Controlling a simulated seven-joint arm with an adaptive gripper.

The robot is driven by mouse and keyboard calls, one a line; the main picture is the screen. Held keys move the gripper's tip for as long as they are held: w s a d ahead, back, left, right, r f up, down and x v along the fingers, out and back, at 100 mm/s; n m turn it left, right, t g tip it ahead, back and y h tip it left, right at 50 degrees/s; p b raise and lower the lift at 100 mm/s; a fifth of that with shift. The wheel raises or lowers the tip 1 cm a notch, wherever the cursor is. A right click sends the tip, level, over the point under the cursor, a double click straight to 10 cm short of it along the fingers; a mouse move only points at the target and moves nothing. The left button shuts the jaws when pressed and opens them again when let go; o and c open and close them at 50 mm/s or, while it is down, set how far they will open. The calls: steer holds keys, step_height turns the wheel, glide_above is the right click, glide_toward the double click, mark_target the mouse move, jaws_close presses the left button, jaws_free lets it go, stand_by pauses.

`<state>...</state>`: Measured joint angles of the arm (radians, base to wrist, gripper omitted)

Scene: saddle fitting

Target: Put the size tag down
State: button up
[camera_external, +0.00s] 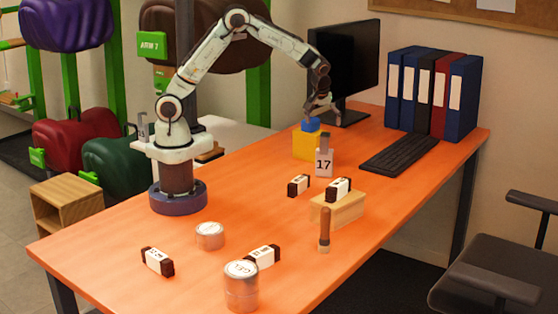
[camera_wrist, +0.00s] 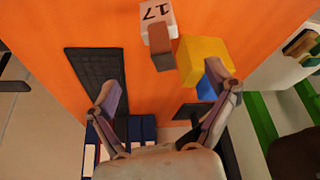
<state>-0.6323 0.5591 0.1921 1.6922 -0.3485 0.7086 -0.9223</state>
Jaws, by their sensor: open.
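The size tag (camera_external: 324,163) is a pale block marked 17 with a brownish-grey upright piece on top. It stands upright on the orange table, just in front of a yellow block. In the wrist view the tag (camera_wrist: 157,14) is at the top edge, partly cut off, beyond my fingertips. My gripper (camera_external: 321,108) is above and behind the tag, near the blue piece on the yellow block. In the wrist view my gripper (camera_wrist: 166,92) has its fingers spread wide with nothing between them. The tag is apart from the fingers.
The yellow block (camera_external: 305,146) with a blue top (camera_external: 310,125) is close to the tag. A keyboard (camera_external: 400,153), monitor (camera_external: 345,65) and binders (camera_external: 432,92) are behind. A wooden block (camera_external: 340,209), tins (camera_external: 241,285) and several dark-ended blocks (camera_external: 157,261) are in front.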

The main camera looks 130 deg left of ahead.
steer(key=d+r+m+t+h, duration=0.1)
steer(key=d+r+m, duration=0.25)
steer(key=d, duration=0.45)
steer(key=d+r+m+h, duration=0.15)
steer(key=d+m, duration=0.25)
steer(key=d, duration=0.4)
steer(key=d+r+m+t, duration=0.1)
steer(key=d+r+m, duration=0.25)
steer(key=d, duration=0.35)
steer(key=s+d+f+m, duration=0.1)
steer(key=s+d+m, duration=0.9)
steer(key=s+d, duration=0.2)
steer(key=shift+f+h, duration=0.15)
steer(key=shift+h, duration=0.3)
